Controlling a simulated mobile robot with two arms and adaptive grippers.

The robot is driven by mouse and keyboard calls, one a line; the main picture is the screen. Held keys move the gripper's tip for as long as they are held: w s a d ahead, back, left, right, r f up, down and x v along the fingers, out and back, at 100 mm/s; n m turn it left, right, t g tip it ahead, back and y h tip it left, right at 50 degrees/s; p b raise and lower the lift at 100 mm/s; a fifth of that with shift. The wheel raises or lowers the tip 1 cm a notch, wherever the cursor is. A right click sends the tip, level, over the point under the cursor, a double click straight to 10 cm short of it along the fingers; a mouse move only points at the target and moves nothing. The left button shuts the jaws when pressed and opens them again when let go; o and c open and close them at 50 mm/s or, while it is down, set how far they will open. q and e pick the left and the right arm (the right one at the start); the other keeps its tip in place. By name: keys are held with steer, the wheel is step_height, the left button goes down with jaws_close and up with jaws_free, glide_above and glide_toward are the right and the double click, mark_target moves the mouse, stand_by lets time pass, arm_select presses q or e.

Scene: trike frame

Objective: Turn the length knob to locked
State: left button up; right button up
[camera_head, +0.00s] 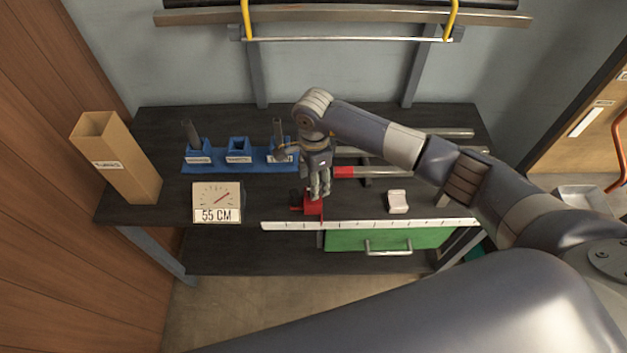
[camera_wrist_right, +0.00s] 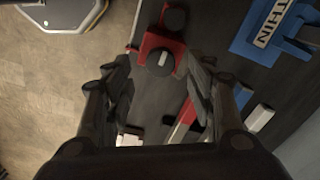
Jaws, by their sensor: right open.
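The length knob (camera_wrist_right: 162,60) is a dark round knob with a pale pointer mark, set on a red block. The red block also shows in the head view (camera_head: 313,208) at the bench's front edge, beside the white ruler strip. My right gripper (camera_wrist_right: 160,85) is open, with its fingers either side of the knob in the wrist view and apart from it. In the head view my right gripper (camera_head: 320,190) points down over the red block and hides most of the knob. I cannot read which setting the pointer marks. My left gripper is not in view.
A dial sign reading 55 CM (camera_head: 216,202) stands left of the red block. Metal tubes, one with a red end (camera_head: 345,172), lie behind. A small white block (camera_head: 397,201) sits to the right.

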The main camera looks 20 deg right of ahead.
steer(key=shift+f+p, duration=0.3)
steer(key=shift+f, duration=1.4)
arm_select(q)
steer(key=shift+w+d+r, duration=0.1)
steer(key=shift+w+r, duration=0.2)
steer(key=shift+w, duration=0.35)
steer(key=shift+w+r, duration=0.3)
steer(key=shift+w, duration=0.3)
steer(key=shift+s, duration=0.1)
arm_select(e)
steer(key=c, duration=1.1)
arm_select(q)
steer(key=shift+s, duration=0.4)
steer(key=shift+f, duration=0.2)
